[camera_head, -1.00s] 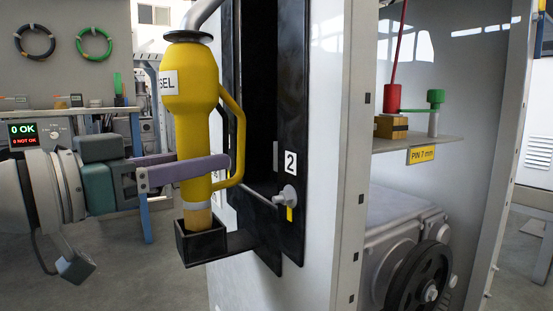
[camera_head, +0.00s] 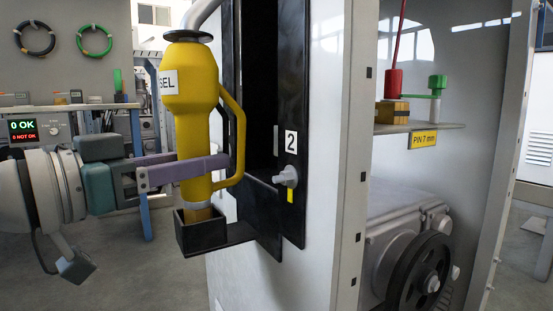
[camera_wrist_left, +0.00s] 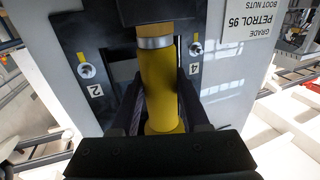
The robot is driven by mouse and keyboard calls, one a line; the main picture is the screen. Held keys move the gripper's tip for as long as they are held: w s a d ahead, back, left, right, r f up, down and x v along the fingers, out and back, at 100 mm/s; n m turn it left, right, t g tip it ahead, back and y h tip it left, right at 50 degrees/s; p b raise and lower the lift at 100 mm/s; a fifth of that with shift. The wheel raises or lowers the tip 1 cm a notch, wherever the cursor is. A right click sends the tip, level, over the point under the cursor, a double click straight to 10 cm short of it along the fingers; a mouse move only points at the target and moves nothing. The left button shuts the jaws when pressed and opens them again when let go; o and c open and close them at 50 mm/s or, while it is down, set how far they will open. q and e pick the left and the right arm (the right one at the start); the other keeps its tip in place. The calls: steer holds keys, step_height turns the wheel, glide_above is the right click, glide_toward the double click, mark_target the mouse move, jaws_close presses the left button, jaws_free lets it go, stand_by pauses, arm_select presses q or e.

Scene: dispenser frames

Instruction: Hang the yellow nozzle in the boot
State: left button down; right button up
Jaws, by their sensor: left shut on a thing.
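The yellow nozzle (camera_head: 192,85) stands upright in the head view, with a black collar and grey hose at its top and a label ending in "SEL". My left gripper (camera_head: 222,163) is shut on the nozzle's lower body. The nozzle's lower tip is inside the black cup-like boot (camera_head: 203,238), which sticks out from the black panel marked 2; how deep it sits is hidden by the boot's front wall. The left wrist view shows the nozzle (camera_wrist_left: 160,85) between the two fingers (camera_wrist_left: 162,105), its silver ring near the dark boot (camera_wrist_left: 155,12). My right gripper is not in view.
A grey knob (camera_head: 287,177) sticks out beside the boot under the number 2. The white dispenser cabinet (camera_head: 325,230) stands close on the right, with a shelf (camera_head: 400,128) and a black pulley (camera_head: 420,275) inside. A workbench is behind on the left.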

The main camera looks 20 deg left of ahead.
arm_select(q)
steer(key=shift+f, duration=0.1)
steer(key=shift+c, duration=1.8)
jaws_free()
steer(key=shift+w, duration=0.1)
steer(key=shift+o, duration=0.2)
steer(key=shift+f, duration=0.2)
steer(key=shift+s+a, duration=0.2)
steer(key=shift+s, duration=0.25)
steer(key=b+v, duration=0.2)
steer(key=v, duration=0.7)
steer(key=shift+r, duration=0.15)
